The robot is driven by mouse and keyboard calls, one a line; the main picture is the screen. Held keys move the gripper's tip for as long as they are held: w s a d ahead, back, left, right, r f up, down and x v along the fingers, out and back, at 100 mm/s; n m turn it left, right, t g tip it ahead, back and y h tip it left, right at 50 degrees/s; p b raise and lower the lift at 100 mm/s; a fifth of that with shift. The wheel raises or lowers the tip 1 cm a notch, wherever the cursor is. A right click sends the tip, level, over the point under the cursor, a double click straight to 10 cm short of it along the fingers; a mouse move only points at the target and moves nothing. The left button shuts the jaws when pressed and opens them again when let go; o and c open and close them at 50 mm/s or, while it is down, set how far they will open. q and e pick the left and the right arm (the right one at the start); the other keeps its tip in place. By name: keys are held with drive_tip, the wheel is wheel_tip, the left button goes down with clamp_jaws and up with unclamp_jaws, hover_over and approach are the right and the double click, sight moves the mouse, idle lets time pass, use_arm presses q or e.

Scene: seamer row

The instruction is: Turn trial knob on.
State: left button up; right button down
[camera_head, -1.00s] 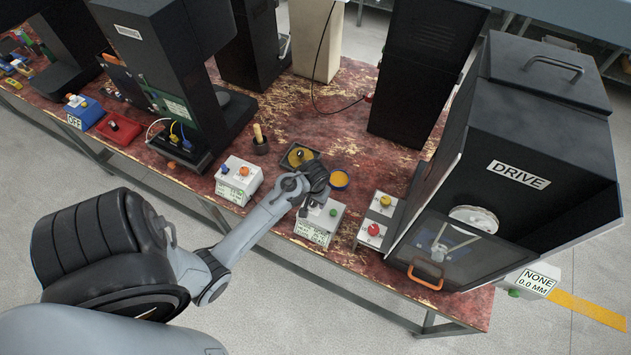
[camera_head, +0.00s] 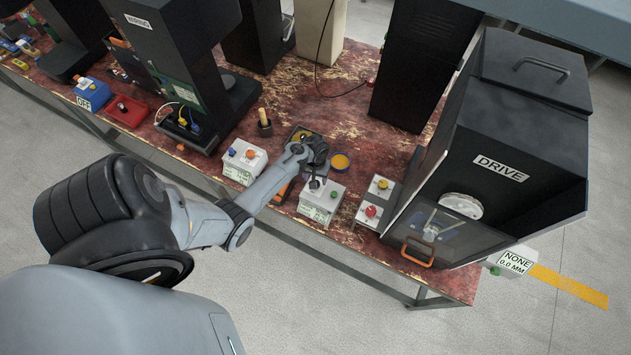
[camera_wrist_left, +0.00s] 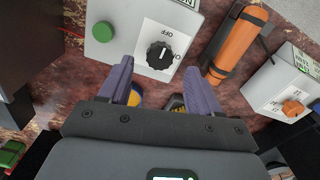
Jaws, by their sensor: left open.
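The trial knob (camera_wrist_left: 159,56) is a round black knob on a white plate, with OFF printed beside it and another label partly cut by the knob's side. It sits on a pale box (camera_wrist_left: 108,48) with a green button, which in the head view is the box (camera_head: 321,207) at the table's front edge. I cannot tell firmly which label its pointer faces. My left gripper (camera_wrist_left: 160,84) is open and empty, its two purple fingers on either side of the knob's line and short of it. In the head view my left gripper (camera_head: 315,168) is above the box's back part. My right gripper is not in view.
An orange cylinder (camera_wrist_left: 238,43) in a dark holder lies beside the box. Another pale box (camera_head: 244,160) with an orange knob stands left. A box with red and yellow buttons (camera_head: 372,205) and the DRIVE machine (camera_head: 500,150) stand right. A yellow-topped round tin (camera_head: 340,161) is behind.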

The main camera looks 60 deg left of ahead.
use_arm(q)
drive_tip(key=shift+f+b, duration=0.3)
drive_tip(key=shift+f, duration=1.5)
drive_tip(key=c, duration=1)
